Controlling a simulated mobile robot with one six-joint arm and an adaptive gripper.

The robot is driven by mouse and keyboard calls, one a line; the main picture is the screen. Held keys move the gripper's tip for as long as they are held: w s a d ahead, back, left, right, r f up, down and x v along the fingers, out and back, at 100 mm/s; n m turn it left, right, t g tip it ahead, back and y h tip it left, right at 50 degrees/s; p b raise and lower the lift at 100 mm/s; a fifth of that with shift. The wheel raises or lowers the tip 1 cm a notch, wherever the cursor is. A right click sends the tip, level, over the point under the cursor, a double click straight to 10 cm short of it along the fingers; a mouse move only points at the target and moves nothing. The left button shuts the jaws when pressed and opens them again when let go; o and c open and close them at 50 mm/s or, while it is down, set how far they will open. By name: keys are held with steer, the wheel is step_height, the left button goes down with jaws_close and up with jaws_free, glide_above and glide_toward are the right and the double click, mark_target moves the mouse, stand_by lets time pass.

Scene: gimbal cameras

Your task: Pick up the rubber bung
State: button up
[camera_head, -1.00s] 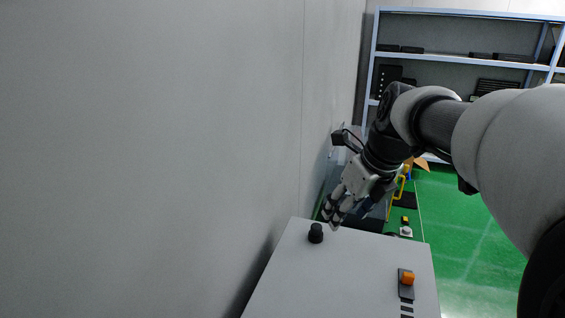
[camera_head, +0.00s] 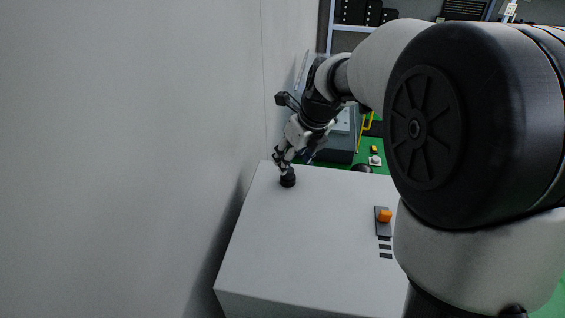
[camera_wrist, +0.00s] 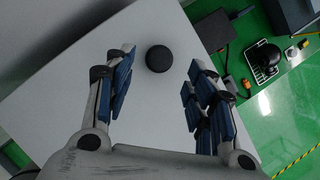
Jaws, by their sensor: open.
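The rubber bung (camera_head: 288,181) is a small black stopper standing on the white table top (camera_head: 300,240), near its far left corner. In the wrist view the bung (camera_wrist: 159,58) is a round dark shape on the white surface, ahead of and between the two fingers. My gripper (camera_head: 283,165) is just above and beside the bung in the head view. In the wrist view my gripper (camera_wrist: 160,85) is open, its blue-padded fingers wide apart with nothing between the pads. Whether a finger touches the bung cannot be told.
A plain wall (camera_head: 130,150) runs close along the table's left side. An orange piece on a dark strip (camera_head: 384,216) lies on the right of the table, with small dark bars below it. The table's middle is clear. Green floor (camera_wrist: 270,110) lies beyond the edge.

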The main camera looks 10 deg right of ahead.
mark_target(289, 171)
steer(key=x, duration=0.5)
steer(key=shift+d+f, duration=0.1)
steer(key=shift+f, duration=0.25)
steer(key=c, duration=1)
